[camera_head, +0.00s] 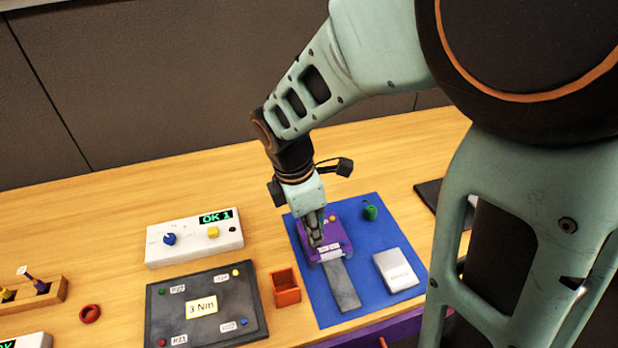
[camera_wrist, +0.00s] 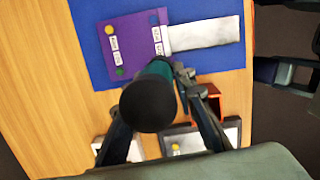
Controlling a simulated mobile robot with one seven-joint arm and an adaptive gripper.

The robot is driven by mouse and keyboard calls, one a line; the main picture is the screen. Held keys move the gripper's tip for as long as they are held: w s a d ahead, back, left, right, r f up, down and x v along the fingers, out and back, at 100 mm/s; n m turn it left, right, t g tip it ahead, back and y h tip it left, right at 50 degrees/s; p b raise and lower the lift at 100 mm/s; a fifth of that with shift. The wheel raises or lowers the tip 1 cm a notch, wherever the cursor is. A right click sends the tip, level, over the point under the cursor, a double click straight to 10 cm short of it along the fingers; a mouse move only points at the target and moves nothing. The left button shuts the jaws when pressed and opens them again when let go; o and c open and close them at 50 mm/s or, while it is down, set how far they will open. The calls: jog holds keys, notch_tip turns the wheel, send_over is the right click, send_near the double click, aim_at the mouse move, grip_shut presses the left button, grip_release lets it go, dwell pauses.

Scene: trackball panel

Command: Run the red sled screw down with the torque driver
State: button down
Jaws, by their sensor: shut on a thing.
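The purple sled (camera_head: 333,232) lies on the blue mat, and it also shows in the wrist view (camera_wrist: 133,45). In the wrist view it carries a yellow screw (camera_wrist: 110,29), a blue screw (camera_wrist: 153,20) and a green screw (camera_wrist: 120,71), with small white labels. Its fourth corner is hidden behind the driver, and I see no red screw on it. My gripper (camera_head: 314,222) is shut on the torque driver (camera_wrist: 150,105), a teal body with a black round end facing the wrist camera. The driver stands over the sled's near corner. Whether its tip touches a screw cannot be told.
A grey bar (camera_head: 342,285) extends from the sled. A white block (camera_head: 396,270) and a green object (camera_head: 370,211) share the blue mat (camera_head: 382,306). An orange bin (camera_head: 286,290), a dark 3 Nm plate (camera_head: 237,310) and a white OK box (camera_head: 190,250) stand left.

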jog(key=shift+s+f, duration=0.1)
jog(key=shift+s, duration=0.05)
notch_tip(320, 180, up, 6)
jog(key=p, duration=0.6)
